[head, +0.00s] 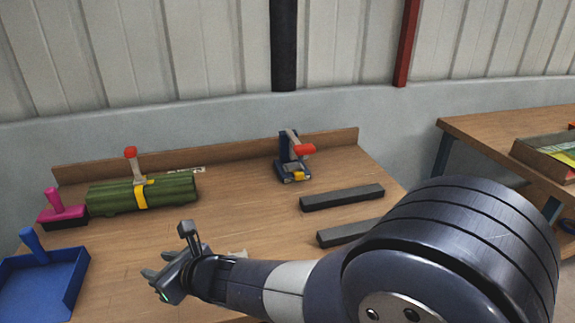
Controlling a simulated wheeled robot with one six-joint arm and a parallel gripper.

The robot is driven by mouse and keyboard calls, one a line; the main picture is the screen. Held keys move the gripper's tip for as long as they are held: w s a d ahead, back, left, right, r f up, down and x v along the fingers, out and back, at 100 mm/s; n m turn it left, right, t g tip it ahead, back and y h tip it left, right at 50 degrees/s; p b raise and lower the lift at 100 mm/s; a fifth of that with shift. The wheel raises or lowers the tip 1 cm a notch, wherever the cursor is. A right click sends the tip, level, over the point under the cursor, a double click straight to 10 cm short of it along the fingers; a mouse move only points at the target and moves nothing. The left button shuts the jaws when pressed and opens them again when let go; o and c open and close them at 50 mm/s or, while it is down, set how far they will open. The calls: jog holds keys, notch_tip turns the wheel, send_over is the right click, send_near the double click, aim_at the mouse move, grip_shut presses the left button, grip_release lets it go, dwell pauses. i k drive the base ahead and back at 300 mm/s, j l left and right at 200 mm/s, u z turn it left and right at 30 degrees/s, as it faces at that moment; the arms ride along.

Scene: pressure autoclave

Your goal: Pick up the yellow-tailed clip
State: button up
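No clip with a plainly yellow tail can be made out on the bench. A dark blue toggle clamp (291,165) with a red-tipped lever and a small yellow part stands at the back of the bench, right of centre. A yellow band (142,194) wraps a dark green ribbed bundle (172,194) at the left, with a red-tipped lever (131,155) rising above it. I cannot tell if either is the clip. My gripper (154,283) is over the front left of the bench, apart from both. Its fingers look spread and empty.
A blue tray (72,290) with a blue handle and a magenta-handled block (60,212) are at the left. Two dark bars (343,197) lie at the right, the nearer partly behind my arm. A small pale piece (238,253) lies behind my wrist. The bench middle is clear.

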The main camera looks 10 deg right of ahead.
aim_at(293, 168)
jog(key=i+j+z, duration=0.1)
jog(key=z, duration=0.35)
jog(key=i+j+z, duration=0.2)
jog(key=z, duration=0.25)
jog(key=i+z, duration=0.1)
jog(key=z, duration=0.55)
